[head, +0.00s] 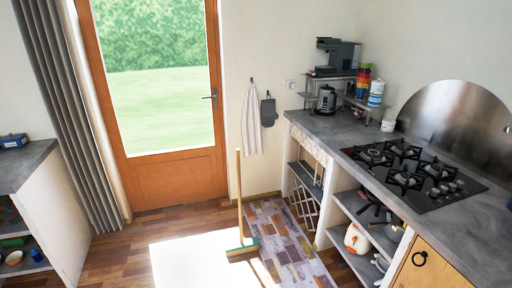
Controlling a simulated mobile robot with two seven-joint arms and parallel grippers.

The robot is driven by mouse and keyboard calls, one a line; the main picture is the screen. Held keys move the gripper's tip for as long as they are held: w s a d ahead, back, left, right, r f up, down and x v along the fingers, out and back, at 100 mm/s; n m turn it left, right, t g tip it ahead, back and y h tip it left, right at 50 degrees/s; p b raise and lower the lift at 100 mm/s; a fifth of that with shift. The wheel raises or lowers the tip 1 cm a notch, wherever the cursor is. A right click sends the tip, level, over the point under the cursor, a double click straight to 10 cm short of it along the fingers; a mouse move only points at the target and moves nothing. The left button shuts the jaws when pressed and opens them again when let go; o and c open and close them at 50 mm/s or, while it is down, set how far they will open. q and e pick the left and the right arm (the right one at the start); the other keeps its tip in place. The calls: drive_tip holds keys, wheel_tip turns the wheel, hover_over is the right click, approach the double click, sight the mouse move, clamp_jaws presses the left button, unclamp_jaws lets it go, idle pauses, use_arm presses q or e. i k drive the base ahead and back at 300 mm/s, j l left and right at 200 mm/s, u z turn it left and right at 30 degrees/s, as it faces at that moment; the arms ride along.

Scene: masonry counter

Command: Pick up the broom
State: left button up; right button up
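A broom (239,197) stands upright on the floor in the middle of the head view, with a long light wooden handle. Its head (242,247) is green with a wooden-coloured part and rests on the floor, at the edge of a patterned rug. The handle's top reaches in front of the wall just right of the door. Nothing visible is holding the broom. Neither of my grippers is in view.
A patterned rug (285,240) lies beside the masonry counter (345,130), which carries a gas hob (412,172) and runs along the right. Another counter (22,165) stands at the left. A wooden glazed door (180,178) is at the back. Sunlit floor (195,262) between is clear.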

sight(242, 245)
drive_tip(key=i+j+u, duration=0.1)
drive_tip(key=i+j, duration=0.15)
drive_tip(key=i, duration=0.15)
drive_tip(key=i+j+u, duration=0.15)
drive_tip(key=i, duration=0.25)
drive_tip(key=i+j+u, duration=0.1)
drive_tip(key=i+j, duration=0.15)
drive_tip(key=i, duration=0.15)
drive_tip(key=i+l+u, duration=0.15)
drive_tip(key=i+l, duration=0.2)
drive_tip(key=i, duration=0.25)
drive_tip(key=i+l+u, duration=0.15)
drive_tip(key=i+l, duration=0.3)
drive_tip(key=i, duration=0.1)
